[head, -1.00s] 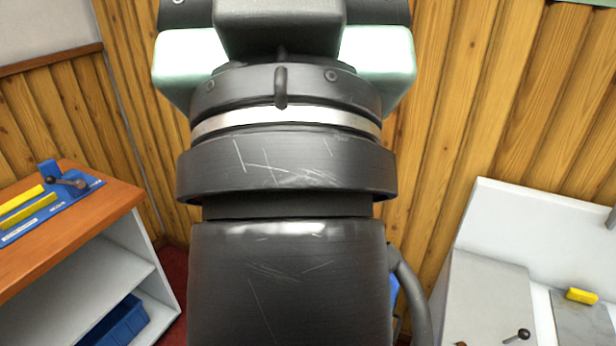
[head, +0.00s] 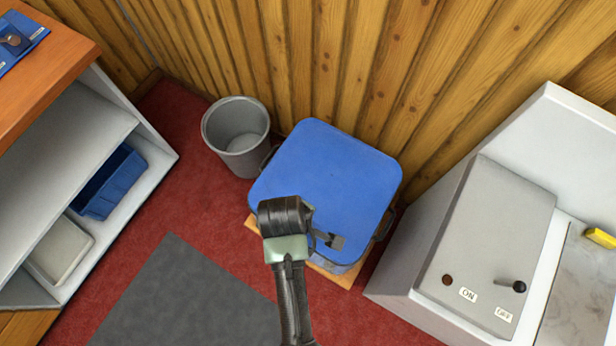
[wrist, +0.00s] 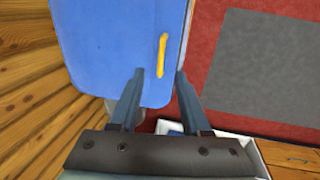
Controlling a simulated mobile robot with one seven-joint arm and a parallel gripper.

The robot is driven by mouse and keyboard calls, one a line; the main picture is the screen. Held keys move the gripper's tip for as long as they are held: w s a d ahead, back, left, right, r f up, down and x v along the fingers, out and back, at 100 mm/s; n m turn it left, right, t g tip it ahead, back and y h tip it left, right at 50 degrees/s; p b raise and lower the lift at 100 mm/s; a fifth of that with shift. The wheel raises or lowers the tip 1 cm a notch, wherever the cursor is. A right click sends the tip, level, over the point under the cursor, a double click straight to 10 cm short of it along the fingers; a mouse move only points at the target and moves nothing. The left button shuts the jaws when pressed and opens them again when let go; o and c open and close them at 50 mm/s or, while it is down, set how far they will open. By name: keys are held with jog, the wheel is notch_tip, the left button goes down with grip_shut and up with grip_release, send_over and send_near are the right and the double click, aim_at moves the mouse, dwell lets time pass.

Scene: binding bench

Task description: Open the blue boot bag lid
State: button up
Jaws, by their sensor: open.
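The blue boot bag (head: 325,170) stands against the wooden wall, and its flat blue lid is shut. In the wrist view the blue lid (wrist: 110,40) fills the upper left, with a yellow handle (wrist: 161,52) near its right edge. My gripper (head: 330,240) is over the lid's front part in the head view and hides the handle there. In the wrist view my gripper (wrist: 160,74) is open and empty, its fingertips to either side of the handle's lower end. I cannot tell how high the fingers are above the lid.
A grey bucket (head: 238,133) stands close to the bag's left. A grey machine (head: 485,245) with a lever stands close on the right. A shelf unit (head: 140,150) with a blue bin (head: 112,182) is at left. Red floor and a grey mat (head: 190,295) lie in front.

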jog(key=f, duration=0.4)
jog(key=w+d+f+b, duration=0.1)
jog(key=f, duration=0.3)
jog(key=f+b, duration=0.1)
jog(key=f, duration=0.3)
jog(key=shift+w+d+f, duration=0.15)
jog(key=shift+w+f, duration=0.15)
jog(key=shift+w, duration=0.05)
grip_shut()
dwell(0.9)
